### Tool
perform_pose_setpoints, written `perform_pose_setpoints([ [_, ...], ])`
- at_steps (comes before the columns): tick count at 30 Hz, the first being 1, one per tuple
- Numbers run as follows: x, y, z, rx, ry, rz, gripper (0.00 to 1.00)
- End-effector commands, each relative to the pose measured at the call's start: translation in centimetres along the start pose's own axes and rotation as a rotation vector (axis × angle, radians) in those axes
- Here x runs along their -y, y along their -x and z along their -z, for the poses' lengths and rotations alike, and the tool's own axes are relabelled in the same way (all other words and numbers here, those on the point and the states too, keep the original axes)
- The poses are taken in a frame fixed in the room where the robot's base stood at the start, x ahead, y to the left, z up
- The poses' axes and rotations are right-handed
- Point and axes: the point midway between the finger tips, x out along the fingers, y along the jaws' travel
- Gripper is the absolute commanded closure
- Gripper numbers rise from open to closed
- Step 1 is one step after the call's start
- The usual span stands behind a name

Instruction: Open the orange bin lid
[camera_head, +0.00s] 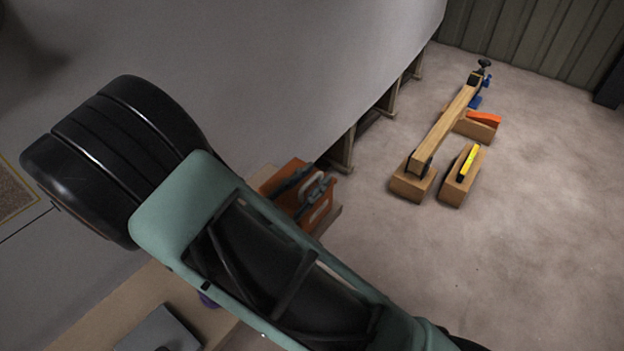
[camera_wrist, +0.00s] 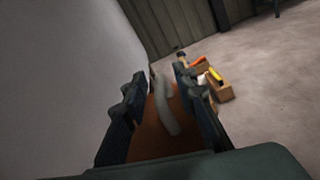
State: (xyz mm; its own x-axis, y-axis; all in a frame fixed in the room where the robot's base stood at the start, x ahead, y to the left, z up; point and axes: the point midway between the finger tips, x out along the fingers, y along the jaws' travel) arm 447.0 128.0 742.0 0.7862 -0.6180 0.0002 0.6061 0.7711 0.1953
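The orange bin (camera_head: 306,219) stands on a tan surface beside the large grey hull, partly hidden behind my arm in the head view. Its orange lid (camera_wrist: 150,140) fills the space between my fingers in the wrist view. A pale grey curved handle (camera_wrist: 168,108) rises from the lid. My gripper (camera_wrist: 162,82) is over the lid, with one dark finger on each side of the handle. The fingers are apart, and gaps show beside the handle. Whether either finger touches it I cannot tell. The lid looks closed, though its edges are mostly hidden.
The grey hull (camera_head: 300,70) bulges close on the left, on wooden supports. A wooden beam (camera_head: 443,130) with a clamp rests on blocks to the right, near a block with a yellow tool (camera_head: 467,163). Open floor (camera_head: 520,220) lies right of the bin.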

Motion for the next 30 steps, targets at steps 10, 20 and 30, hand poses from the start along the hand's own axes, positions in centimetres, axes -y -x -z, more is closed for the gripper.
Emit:
perform_pose_setpoints([
  [10,0.0,0.0,0.0,0.0,0.0,0.0,1.0],
  [20,0.0,0.0,0.0,0.0,-0.001,0.001,1.0],
  [30,-4.8,0.0,0.9,-0.001,-0.006,0.003,1.0],
])
